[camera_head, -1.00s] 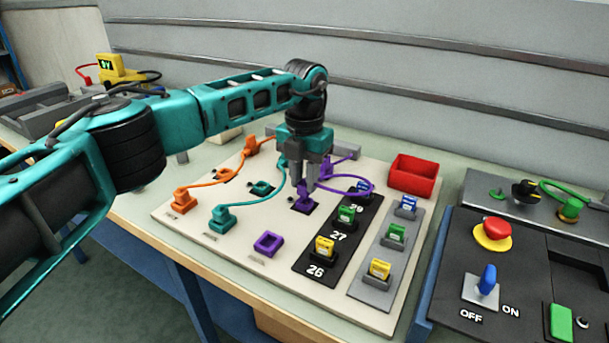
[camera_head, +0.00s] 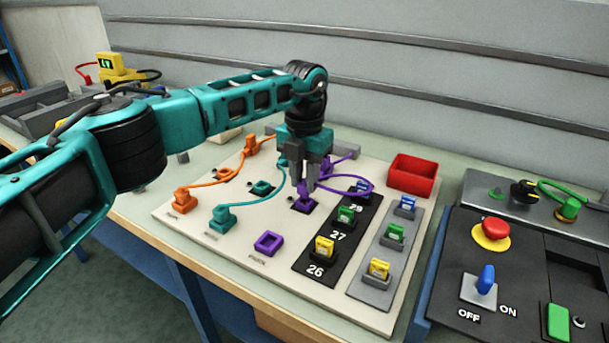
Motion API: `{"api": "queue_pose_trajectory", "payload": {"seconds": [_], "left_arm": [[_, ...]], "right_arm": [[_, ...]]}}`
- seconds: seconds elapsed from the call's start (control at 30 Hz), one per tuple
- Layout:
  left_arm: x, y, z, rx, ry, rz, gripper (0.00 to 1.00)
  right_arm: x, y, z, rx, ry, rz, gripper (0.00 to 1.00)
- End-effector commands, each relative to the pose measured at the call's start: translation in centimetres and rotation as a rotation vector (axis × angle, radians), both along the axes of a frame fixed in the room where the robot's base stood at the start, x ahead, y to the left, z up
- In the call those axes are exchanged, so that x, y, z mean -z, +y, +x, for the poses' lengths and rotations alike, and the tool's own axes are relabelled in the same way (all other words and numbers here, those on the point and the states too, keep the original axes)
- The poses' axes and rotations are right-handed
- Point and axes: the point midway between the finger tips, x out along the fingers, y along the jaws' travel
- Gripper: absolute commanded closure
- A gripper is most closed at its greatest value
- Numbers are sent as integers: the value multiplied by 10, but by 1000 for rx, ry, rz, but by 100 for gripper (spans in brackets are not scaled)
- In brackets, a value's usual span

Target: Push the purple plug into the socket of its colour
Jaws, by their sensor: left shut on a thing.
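The purple plug (camera_head: 303,190) is at a dark, purple-edged seat (camera_head: 303,206) in the middle of the cream board. My left gripper (camera_head: 306,183) comes down from above and is shut on this plug. Its fingers hide part of the plug, and I cannot tell whether the plug is clear of the seat. A purple cable (camera_head: 352,192) loops to the right behind the fingers. An empty purple square socket (camera_head: 268,243) lies nearer the front edge of the board, below and left of the gripper. My right gripper is out of view.
Orange (camera_head: 182,199) and teal (camera_head: 222,217) plugs with cables stand on the left. A black strip (camera_head: 316,285) and a grey strip (camera_head: 372,295) carry coloured connectors. A red bin (camera_head: 413,176) is behind. A control panel (camera_head: 455,268) stands on the right.

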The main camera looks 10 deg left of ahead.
Motion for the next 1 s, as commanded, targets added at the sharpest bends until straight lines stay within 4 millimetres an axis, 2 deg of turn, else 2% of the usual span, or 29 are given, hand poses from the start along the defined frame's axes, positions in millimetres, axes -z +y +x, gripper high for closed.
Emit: {"api": "queue_pose_trajectory", "payload": {"seconds": [0.8,0.83,1.0], "left_arm": [[22,0,0,0,1,0,100],[21,0,0,0,0,1,72],[20,0,0,0,0,0,55]], "right_arm": [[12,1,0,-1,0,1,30],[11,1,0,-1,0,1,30],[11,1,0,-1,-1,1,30]]}}
